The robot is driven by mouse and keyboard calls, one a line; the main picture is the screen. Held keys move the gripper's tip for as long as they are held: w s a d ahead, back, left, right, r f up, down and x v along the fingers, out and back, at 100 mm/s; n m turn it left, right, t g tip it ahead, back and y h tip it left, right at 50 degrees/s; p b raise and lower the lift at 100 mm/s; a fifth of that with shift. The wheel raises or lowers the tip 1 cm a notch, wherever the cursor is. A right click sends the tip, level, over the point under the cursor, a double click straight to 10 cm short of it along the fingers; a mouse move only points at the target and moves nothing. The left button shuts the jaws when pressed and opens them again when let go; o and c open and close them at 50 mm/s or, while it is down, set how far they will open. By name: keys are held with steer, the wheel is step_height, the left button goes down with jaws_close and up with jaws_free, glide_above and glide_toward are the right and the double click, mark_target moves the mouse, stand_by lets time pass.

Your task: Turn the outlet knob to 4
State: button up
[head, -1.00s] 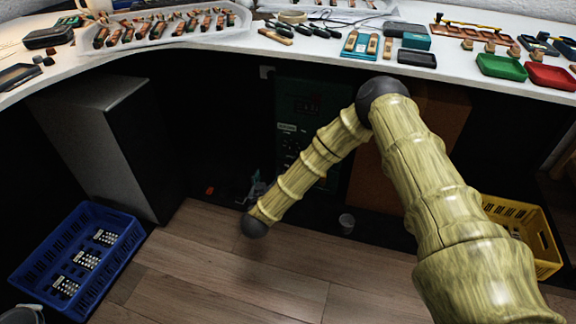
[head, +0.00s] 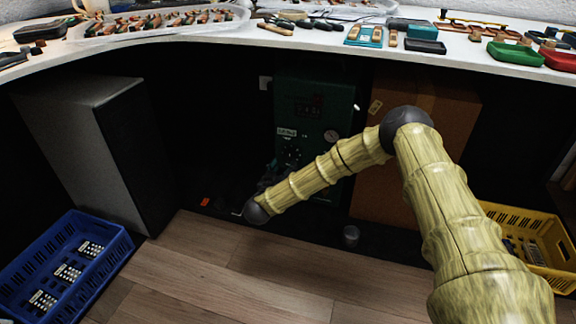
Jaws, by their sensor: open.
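The green unit (head: 341,112) stands in shadow under the bench, with a dark display and a round gauge (head: 331,136) on its front. A dark round knob with pale marks around it (head: 291,154) sits below a small white label; I take it for the outlet knob. Its pointer setting is too small to read. My gripper (head: 268,180) is a dim dark shape above the ball-shaped wrist joint, in front of the unit's lower left and just below the knob. It is open and appears apart from the knob. Its fingertips are hard to make out.
A grey cabinet (head: 95,150) stands left, a brown panel (head: 440,105) right. A blue crate (head: 115,262) and a yellow crate (head: 545,255) flank the wooden floor. A small cup (head: 351,236) is near the unit. The white bench top (head: 300,45) overhangs.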

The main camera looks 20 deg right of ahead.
mark_target(289, 158)
steer(key=b+x, duration=0.1)
steer(key=x, duration=0.2)
steer(key=shift+w+d+f+b, duration=0.1)
steer(key=shift+w+f+b, duration=0.1)
steer(key=shift+b, duration=0.15)
steer(key=shift+b+x, duration=0.3)
steer(key=shift+x, duration=0.45)
steer(key=shift+r, duration=0.15)
steer(key=c, duration=1)
